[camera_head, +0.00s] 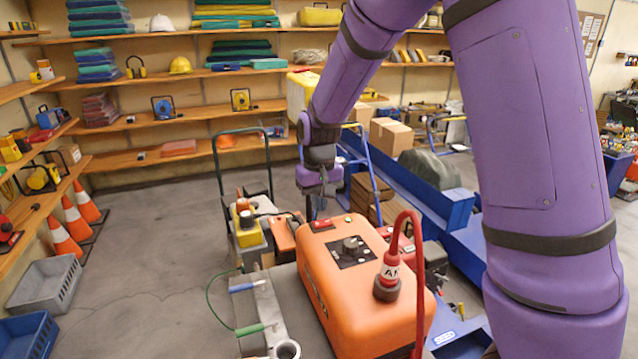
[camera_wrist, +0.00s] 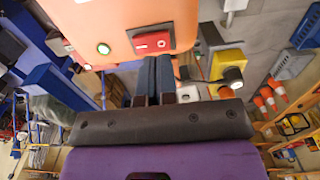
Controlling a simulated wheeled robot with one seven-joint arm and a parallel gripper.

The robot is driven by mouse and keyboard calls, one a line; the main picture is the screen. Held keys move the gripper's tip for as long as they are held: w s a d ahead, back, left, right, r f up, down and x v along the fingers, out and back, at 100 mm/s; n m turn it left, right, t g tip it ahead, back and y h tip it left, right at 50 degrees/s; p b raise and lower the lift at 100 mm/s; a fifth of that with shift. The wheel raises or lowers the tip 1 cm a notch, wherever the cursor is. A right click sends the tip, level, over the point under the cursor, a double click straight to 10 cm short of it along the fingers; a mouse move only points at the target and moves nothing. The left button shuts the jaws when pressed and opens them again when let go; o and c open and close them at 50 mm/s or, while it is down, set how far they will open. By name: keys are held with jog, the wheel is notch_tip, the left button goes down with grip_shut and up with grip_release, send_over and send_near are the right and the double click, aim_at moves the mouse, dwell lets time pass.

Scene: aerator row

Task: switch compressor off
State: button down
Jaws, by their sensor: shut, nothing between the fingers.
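The compressor appears to be the large orange case (camera_head: 365,290) on a grey bench, with a dark dial panel (camera_head: 350,249) and a red hose fitting on top. A red switch (camera_head: 322,225) sits near its far edge. My gripper (camera_head: 319,212) is shut and empty, pointing down near the switch. In the wrist view its fingertips (camera_wrist: 154,58) are right by the switch frame; I cannot tell whether they touch.
A yellow box with a dark knob (camera_head: 246,225) and a smaller orange unit (camera_head: 285,233) stand behind the case. The red hose (camera_head: 417,255) rises at the right. Green- and blue-handled tools lie at the left. Blue frames and cardboard boxes (camera_head: 391,136) stand behind.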

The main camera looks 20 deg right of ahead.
aim_at(324, 223)
jog(key=shift+f, duration=2.1)
jog(key=shift+f, duration=0.2)
jog(key=shift+d+r, duration=0.3)
jog(key=shift+d, duration=0.45)
jog(key=shift+r, duration=0.1)
notch_tip(324, 223, up, 14)
